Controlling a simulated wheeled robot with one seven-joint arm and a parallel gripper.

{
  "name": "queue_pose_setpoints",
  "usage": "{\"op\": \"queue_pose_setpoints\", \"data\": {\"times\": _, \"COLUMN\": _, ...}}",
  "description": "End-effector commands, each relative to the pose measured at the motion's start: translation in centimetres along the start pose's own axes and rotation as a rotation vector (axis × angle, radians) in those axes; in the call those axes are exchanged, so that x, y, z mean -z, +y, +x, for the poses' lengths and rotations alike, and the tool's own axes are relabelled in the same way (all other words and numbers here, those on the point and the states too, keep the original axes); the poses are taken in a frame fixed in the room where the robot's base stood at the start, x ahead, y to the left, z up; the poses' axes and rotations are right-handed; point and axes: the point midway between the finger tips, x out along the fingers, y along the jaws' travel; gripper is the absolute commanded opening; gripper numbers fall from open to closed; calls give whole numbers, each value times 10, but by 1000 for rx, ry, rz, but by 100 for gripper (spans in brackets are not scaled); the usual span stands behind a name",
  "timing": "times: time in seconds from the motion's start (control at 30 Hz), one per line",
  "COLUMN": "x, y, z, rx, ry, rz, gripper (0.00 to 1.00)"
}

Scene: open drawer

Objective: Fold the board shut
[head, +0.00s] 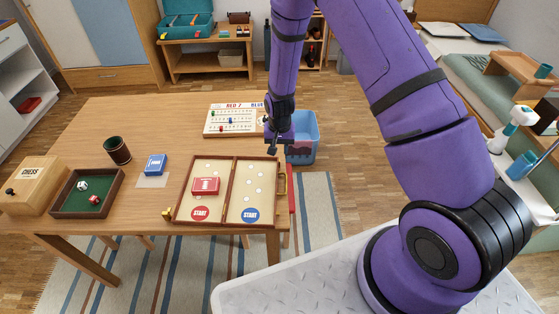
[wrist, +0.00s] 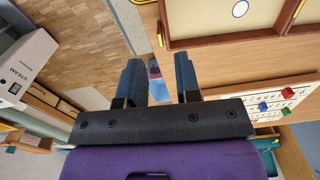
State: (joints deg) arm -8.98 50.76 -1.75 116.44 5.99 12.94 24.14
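The folding board (head: 232,160) lies open and flat on the table, its two wooden-framed halves side by side. The left half has a red START circle and the right half a blue one. A red card box (head: 205,186) lies on the left half. A brass-coloured handle (head: 283,182) shows on the right edge. Part of the board shows at the top right of the wrist view (wrist: 205,42). My gripper (head: 272,149) is above the table's right edge, near the board's far right corner. In the wrist view its two fingers (wrist: 157,70) are apart with nothing held between them.
A peg scoreboard (head: 232,119) lies behind the board. A blue bin (head: 303,150) stands on the floor beyond the table's right edge. Left of the board are a blue card box (head: 155,164), a dice tray (head: 115,205), a dark cup (head: 117,150) and a chess box (head: 35,183).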

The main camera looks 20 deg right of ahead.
Motion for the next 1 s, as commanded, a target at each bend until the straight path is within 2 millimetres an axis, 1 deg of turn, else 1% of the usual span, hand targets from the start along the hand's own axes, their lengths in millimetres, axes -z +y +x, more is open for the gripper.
{"op": "queue_pose_setpoints", "data": {"times": 0.03, "x": 0, "y": 0, "z": 10, "rx": -1, "ry": -2, "rz": 0, "gripper": 31}}
{"op": "queue_pose_setpoints", "data": {"times": 0.2, "x": 0, "y": 0, "z": 37, "rx": -1, "ry": -1, "rz": -1, "gripper": 31}}
{"op": "queue_pose_setpoints", "data": {"times": 0.4, "x": 0, "y": 0, "z": 59, "rx": 0, "ry": 0, "rz": -1, "gripper": 31}}
{"op": "queue_pose_setpoints", "data": {"times": 0.6, "x": 0, "y": 0, "z": 66, "rx": 1, "ry": 1, "rz": -1, "gripper": 31}}
{"op": "queue_pose_setpoints", "data": {"times": 0.83, "x": 0, "y": 0, "z": 66, "rx": 1, "ry": 1, "rz": -1, "gripper": 31}}
{"op": "queue_pose_setpoints", "data": {"times": 0.87, "x": 0, "y": 0, "z": 66, "rx": 1, "ry": 1, "rz": -1, "gripper": 26}}
{"op": "queue_pose_setpoints", "data": {"times": 0.9, "x": 0, "y": 0, "z": 66, "rx": 1, "ry": 1, "rz": -1, "gripper": 17}}
{"op": "queue_pose_setpoints", "data": {"times": 0.97, "x": 0, "y": 0, "z": 66, "rx": 1, "ry": 1, "rz": 0, "gripper": 3}}
{"op": "queue_pose_setpoints", "data": {"times": 1.0, "x": 0, "y": 0, "z": 66, "rx": 1, "ry": 1, "rz": 0, "gripper": 0}}
